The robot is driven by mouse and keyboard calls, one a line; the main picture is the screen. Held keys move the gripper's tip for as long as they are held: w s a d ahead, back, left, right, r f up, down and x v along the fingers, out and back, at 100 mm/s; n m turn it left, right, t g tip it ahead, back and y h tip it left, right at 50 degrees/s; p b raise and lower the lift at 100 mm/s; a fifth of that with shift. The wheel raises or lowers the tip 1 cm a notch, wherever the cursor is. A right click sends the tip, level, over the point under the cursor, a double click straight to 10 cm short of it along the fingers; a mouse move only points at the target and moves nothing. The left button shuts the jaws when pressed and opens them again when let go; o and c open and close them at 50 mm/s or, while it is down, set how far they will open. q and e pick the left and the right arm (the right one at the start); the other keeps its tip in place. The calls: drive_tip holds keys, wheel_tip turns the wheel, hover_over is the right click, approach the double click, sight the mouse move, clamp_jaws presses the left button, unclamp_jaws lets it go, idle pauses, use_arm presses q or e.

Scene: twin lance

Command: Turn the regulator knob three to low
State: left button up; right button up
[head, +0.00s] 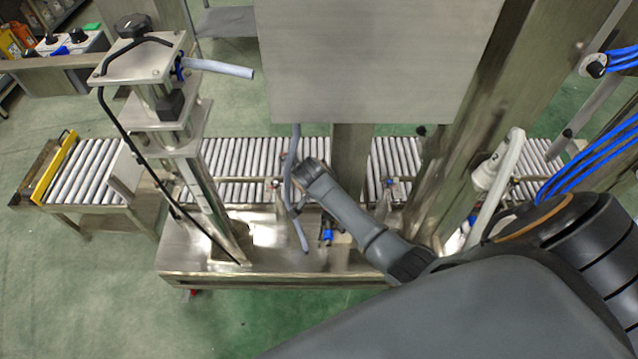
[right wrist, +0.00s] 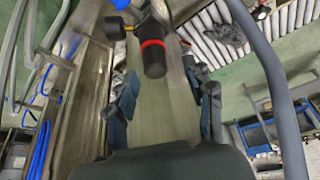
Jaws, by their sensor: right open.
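In the right wrist view, a black knob with a red ring (right wrist: 153,60) points toward the camera, just beyond my right gripper (right wrist: 165,95). The gripper's two fingers stand wide apart on either side below it, with nothing between them. No number or low mark can be read on the knob, so I cannot tell whether it is regulator knob three. In the head view, my right arm reaches in from the lower right to the machine, and its fingers are hidden there. A small blue and black fitting (head: 327,234) sits beside it. My left gripper is not in view.
A roller conveyor (head: 235,160) runs behind the steel machine base (head: 205,262). A grey hose (head: 291,165) hangs close to my right arm; a hose also curves along the right of the wrist view (right wrist: 272,75). A large steel panel (head: 375,60) stands above the arm.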

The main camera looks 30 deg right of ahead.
drive_tip(key=v, duration=0.8)
drive_tip(key=shift+w+a, duration=0.1)
drive_tip(key=shift+w, duration=0.05)
drive_tip(key=s+a+f+n+g+y, duration=0.15)
drive_tip(key=s+f+n, duration=0.25)
drive_tip(key=s+f, duration=0.55)
drive_tip(key=s+a+f+n+t+y, duration=0.15)
drive_tip(key=s+f+n, duration=0.3)
drive_tip(key=f, duration=0.95)
drive_tip(key=s+f+n, duration=0.1)
drive_tip(key=s+f, duration=0.3)
drive_tip(key=s, duration=0.5)
drive_tip(key=s+a+f+n+g, duration=0.1)
drive_tip(key=s+f, duration=0.3)
drive_tip(key=s, duration=0.5)
drive_tip(key=s+f+n, duration=0.3)
drive_tip(key=s+f, duration=0.2)
drive_tip(key=s, duration=0.5)
drive_tip(key=shift+a+g+y, duration=0.3)
drive_tip(key=shift+y, duration=0.1)
